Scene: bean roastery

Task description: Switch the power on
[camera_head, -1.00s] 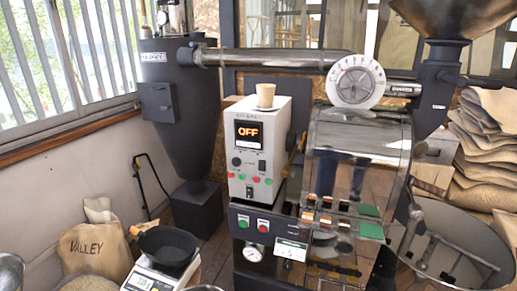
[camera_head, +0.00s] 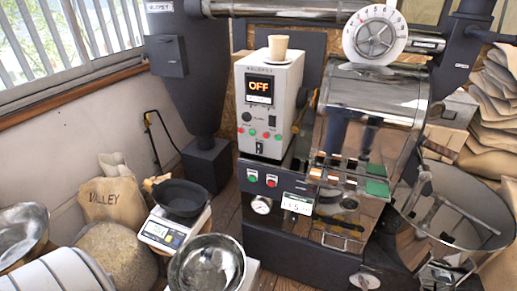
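The white control box (camera_head: 269,105) of the roaster stands upright in the middle of the head view. Its small dark display (camera_head: 259,88) reads OFF in orange. Below the display are a black knob, a dark switch, a row of small red and green buttons, and a small black switch (camera_head: 260,147) at the bottom. On the dark panel underneath are a green button (camera_head: 252,178) and a red button (camera_head: 271,181). Which of these is the power control I cannot tell. Neither of my grippers shows in the view.
A paper cup (camera_head: 278,48) stands on top of the control box. The steel roaster drum (camera_head: 366,125) is close on its right. A scale (camera_head: 173,228) with a black pan (camera_head: 181,198), a metal bowl (camera_head: 207,266) and a VALLEY sack (camera_head: 113,194) are at lower left.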

